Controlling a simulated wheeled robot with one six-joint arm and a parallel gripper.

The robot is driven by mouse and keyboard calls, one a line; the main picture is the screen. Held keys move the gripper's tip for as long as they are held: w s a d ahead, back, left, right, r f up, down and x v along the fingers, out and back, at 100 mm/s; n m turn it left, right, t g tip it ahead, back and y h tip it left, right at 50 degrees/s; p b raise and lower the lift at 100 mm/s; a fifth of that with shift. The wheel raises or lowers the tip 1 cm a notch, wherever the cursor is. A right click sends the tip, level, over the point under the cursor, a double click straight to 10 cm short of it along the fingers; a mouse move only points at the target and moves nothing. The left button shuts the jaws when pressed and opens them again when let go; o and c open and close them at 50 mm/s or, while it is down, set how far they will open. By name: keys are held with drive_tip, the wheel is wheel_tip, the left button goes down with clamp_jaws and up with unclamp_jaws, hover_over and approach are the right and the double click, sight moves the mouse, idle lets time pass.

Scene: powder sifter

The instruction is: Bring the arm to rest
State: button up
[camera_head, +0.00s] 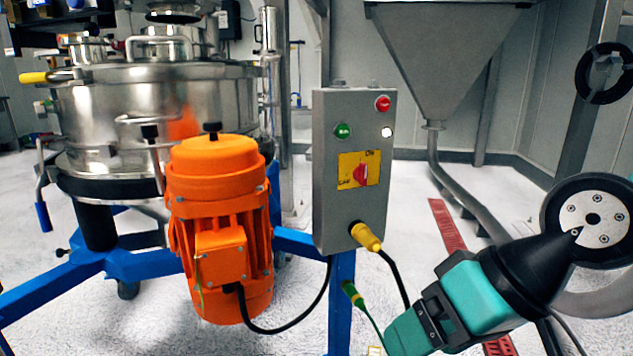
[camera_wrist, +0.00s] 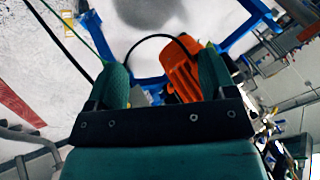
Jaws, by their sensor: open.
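My gripper (camera_head: 408,333) is at the lower right of the head view, teal and black, pointing down and left. In the wrist view, its two teal fingers (camera_wrist: 163,80) stand wide apart with nothing held between them. The grey control box (camera_head: 353,215) is above and left of my gripper, apart from it. It carries a green button (camera_head: 342,131), a red button (camera_head: 383,103), a small white light (camera_head: 387,132) and a red rotary switch (camera_head: 361,174) on a yellow plate.
An orange motor (camera_head: 215,190) stands beside the steel sifter (camera_head: 160,100) on a blue frame (camera_head: 150,265). A black cable (camera_head: 300,325) loops below the motor. A steel hopper (camera_head: 440,60) with a pipe is behind. White floor (camera_head: 410,220) is open right of the box.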

drive_tip(key=s+d+n+g+h, duration=0.2)
drive_tip(key=s+d, duration=0.1)
drive_tip(key=s, duration=0.1)
wheel_tip(320, 180, up, 30)
drive_tip(key=s+p, duration=0.1)
drive_tip(key=p, duration=2.9)
drive_tip(key=shift+d, duration=0.15)
drive_tip(key=shift+f, duration=0.1)
